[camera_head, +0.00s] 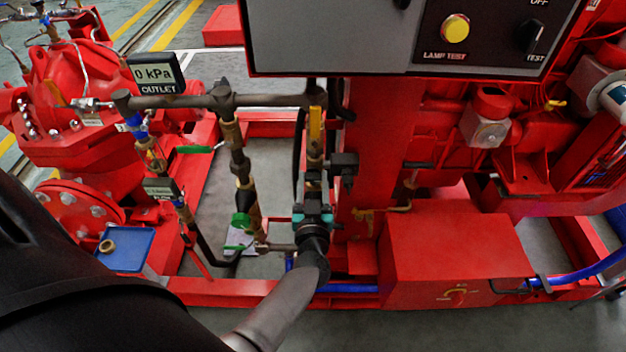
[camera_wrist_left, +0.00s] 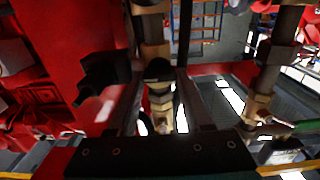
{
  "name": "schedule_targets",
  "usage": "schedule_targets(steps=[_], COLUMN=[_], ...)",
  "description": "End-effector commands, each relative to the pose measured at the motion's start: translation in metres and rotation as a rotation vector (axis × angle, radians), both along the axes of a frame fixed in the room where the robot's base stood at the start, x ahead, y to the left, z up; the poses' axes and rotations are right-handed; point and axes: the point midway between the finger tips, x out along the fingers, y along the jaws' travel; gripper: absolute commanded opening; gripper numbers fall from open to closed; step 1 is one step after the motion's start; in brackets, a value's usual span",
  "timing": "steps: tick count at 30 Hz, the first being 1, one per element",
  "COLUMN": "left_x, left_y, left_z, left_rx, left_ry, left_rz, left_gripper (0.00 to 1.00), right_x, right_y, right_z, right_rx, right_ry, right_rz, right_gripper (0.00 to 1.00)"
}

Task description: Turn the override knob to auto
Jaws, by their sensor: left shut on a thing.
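My left gripper (camera_head: 313,218) comes in from below, in front of the vertical pipe with brass fittings, just under the yellow-handled valve. In the left wrist view its two fingers reach forward on both sides of a dark round knob (camera_wrist_left: 158,70), which I take to be the override knob. The gripper is shut on it. The knob sits in front of brass fittings on the pipe. In the head view the gripper hides the knob, and its pointer and any auto mark cannot be read. My right gripper is not in view.
A black solenoid box (camera_head: 343,164) sticks out right of the pipe, close to the gripper. The control panel (camera_head: 330,40) overhangs above. A red box (camera_head: 455,250) stands at the right. A blue tray (camera_head: 125,248) lies at the left.

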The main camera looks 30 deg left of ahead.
Motion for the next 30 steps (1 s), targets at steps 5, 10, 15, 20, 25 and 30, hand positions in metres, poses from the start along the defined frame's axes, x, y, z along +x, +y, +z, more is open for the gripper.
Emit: schedule_targets(steps=[5, 10, 15, 20, 25, 30], left_x=[0.000, 0.000, 0.000, 0.000, 0.000, -0.001], left_y=[0.000, 0.000, 0.000, 0.000, 0.001, 0.001], left_z=[0.000, 0.000, 0.000, 0.000, 0.000, 0.000], left_rx=[0.000, -0.002, -0.026, -0.087, -0.195, -0.327], left_ry=[0.000, -0.001, -0.015, -0.052, -0.118, -0.201], left_rz=[0.000, 0.000, 0.000, 0.000, 0.000, 0.000], left_gripper=[0.01, 0.00, 0.00, 0.00, 0.00, 0.00], right_x=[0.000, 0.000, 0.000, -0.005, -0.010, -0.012], right_y=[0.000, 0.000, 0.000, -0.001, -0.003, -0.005], right_z=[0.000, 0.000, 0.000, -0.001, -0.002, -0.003], right_rx=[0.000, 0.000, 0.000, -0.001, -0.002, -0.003], right_ry=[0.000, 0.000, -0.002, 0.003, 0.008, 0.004], right_rz=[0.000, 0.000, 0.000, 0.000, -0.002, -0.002], right_gripper=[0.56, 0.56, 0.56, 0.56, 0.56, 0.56])
